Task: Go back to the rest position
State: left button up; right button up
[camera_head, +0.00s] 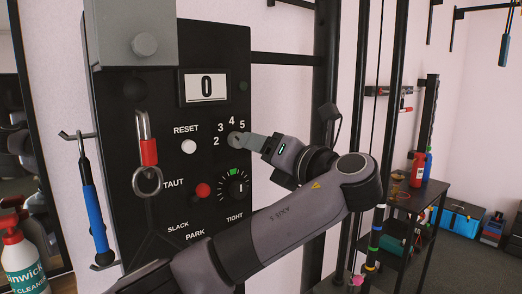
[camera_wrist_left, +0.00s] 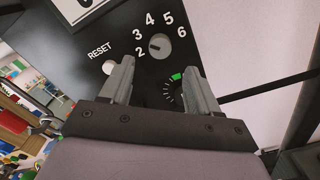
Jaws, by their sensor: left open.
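My left gripper (camera_head: 236,138) is in front of a black control panel (camera_head: 120,110), its fingers pointing at the numbered selector. In the left wrist view its two grey fingers (camera_wrist_left: 157,68) stand apart with nothing between them. The selector knob (camera_wrist_left: 158,46) shows just beyond the fingertips, among the numbers 2 to 6. My left arm runs up from the bottom edge and bends back at the elbow on the right. My right gripper is in neither view.
The panel carries a display reading 0 (camera_head: 206,87), a white RESET button (camera_head: 188,147), a red button (camera_head: 203,190) and a TIGHT dial (camera_head: 236,187). Black posts (camera_head: 325,70) stand close right.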

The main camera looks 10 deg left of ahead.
pick_arm(q)
jog(key=shift+f, duration=0.1)
jog(key=w+d+f+n+t+h, duration=0.1)
jog(key=w+f+h, duration=0.15)
jog(key=f, duration=0.65)
jog(key=w+f+n+h, duration=0.1)
jog(key=f+h, duration=0.3)
jog(key=f, duration=0.5)
jog(key=s+d+f+n+g+h, duration=0.1)
jog(key=s+f+n+h, duration=0.2)
jog(key=f, duration=0.7)
jog(key=s+f+n+g+h, duration=0.1)
jog(key=s+f+n+h, duration=0.25)
jog(key=f, duration=0.65)
jog(key=s+a+f+n+h, duration=0.3)
jog(key=s+f+n, duration=0.7)
jog(key=s+f, duration=0.2)
jog(key=s+a+f+n, duration=0.1)
jog(key=s+a+n, duration=0.2)
jog(key=s+n, duration=0.3)
jog(key=s+a+f+n, duration=0.1)
jog(key=s+a+n, duration=0.2)
jog(key=s+n, duration=0.3)
jog(key=shift+s+a+t, duration=0.3)
jog(key=shift+s, duration=0.65)
jog(key=shift+w, duration=0.1)
